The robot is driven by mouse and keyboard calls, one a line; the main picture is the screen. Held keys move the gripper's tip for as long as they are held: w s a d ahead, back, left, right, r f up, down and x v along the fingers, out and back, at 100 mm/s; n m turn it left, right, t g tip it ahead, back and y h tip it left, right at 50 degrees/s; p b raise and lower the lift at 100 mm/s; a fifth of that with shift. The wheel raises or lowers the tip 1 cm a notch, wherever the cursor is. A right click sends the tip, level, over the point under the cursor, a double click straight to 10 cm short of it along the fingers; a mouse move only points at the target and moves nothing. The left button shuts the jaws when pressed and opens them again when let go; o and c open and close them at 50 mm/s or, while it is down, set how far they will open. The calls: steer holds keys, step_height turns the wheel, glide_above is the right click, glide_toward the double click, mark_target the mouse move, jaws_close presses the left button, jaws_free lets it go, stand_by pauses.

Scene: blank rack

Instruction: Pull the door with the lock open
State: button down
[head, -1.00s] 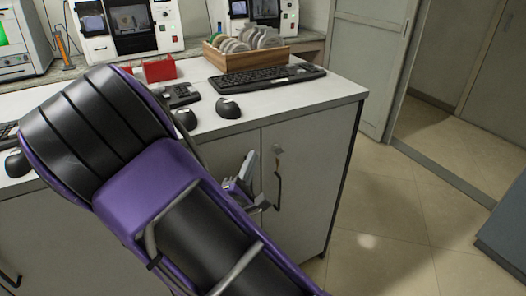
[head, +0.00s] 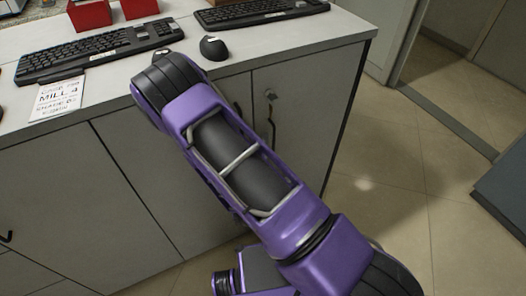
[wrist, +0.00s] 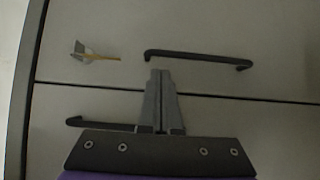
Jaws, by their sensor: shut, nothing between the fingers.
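The door with the lock (head: 310,105) is the light grey right-hand cabinet door, and it looks closed. Its small silver lock (head: 269,95) sits above a dark bar handle (head: 272,125). In the wrist view the lock (wrist: 85,52) has a thin yellowish piece sticking out, and the handle (wrist: 198,57) runs sideways. My gripper (wrist: 160,75) is shut and empty. Its fingertips appear just beside the near end of that handle, not around it; whether they touch is unclear. In the head view my arm hides the gripper.
The neighbouring door's handle (wrist: 90,122) lies partly behind my gripper. A white countertop (head: 330,32) above carries keyboards (head: 95,52), a mouse (head: 213,47) and red boxes (head: 90,14). Tiled floor (head: 390,190) is clear to the right.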

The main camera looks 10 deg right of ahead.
mark_target(269, 124)
steer(key=shift+x, duration=1.75)
steer(key=shift+s+d, duration=0.1)
steer(key=shift+s, duration=0.05)
